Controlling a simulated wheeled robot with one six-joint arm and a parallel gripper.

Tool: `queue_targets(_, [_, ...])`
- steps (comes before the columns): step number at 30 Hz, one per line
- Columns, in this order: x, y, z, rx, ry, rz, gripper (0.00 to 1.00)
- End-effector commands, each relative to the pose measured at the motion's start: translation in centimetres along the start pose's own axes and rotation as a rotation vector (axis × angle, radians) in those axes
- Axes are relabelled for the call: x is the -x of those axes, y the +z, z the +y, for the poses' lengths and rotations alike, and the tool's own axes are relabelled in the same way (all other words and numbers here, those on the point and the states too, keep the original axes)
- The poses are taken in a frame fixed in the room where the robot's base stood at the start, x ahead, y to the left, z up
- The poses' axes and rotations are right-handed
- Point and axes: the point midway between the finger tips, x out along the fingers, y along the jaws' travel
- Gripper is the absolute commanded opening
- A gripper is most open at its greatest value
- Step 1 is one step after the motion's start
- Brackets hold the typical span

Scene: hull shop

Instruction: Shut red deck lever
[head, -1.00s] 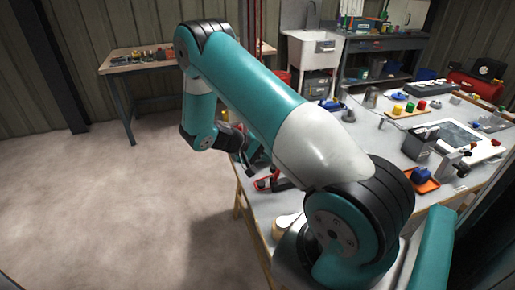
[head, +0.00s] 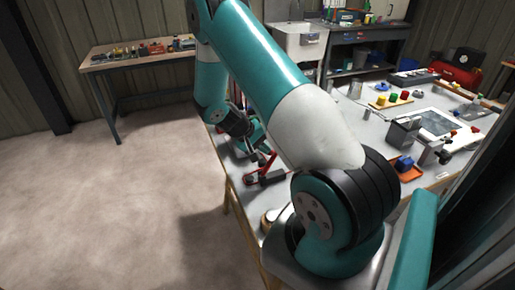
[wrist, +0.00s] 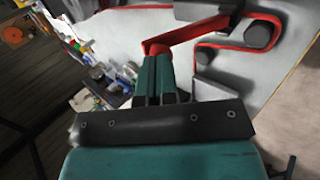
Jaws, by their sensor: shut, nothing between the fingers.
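The red deck lever (head: 272,161) is a thin red arm on a dark base near the left edge of the grey bench (head: 345,122). In the wrist view the red lever (wrist: 195,36) slants from a rounded red end up to the right. My gripper (head: 262,158) is at the lever in the head view, partly hidden by my arm. In the wrist view my gripper (wrist: 158,60) has its fingers together, with tips right at the lever's red end. Nothing is held between them. I cannot tell whether the tips touch the lever.
In the wrist view a dark round knob (wrist: 260,35) with a red strip around it lies right of the lever. A blue object on an orange tray (head: 409,172) and colored blocks (head: 392,97) stand farther right. The floor (head: 120,200) left of the bench is clear.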

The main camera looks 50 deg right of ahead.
Motion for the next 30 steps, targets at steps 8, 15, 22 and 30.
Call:
queue_targets(8, [-2.6,-0.1,2.4,0.005,-0.263,-0.001,0.0])
queue_targets(15, [-5.3,-0.2,3.5,0.017,-0.489,-0.002,0.0])
queue_targets(22, [-8.1,-0.4,4.0,0.03,-0.702,-0.001,0.0])
queue_targets(30, [-10.5,-0.5,3.9,0.045,-0.906,0.0,0.0])
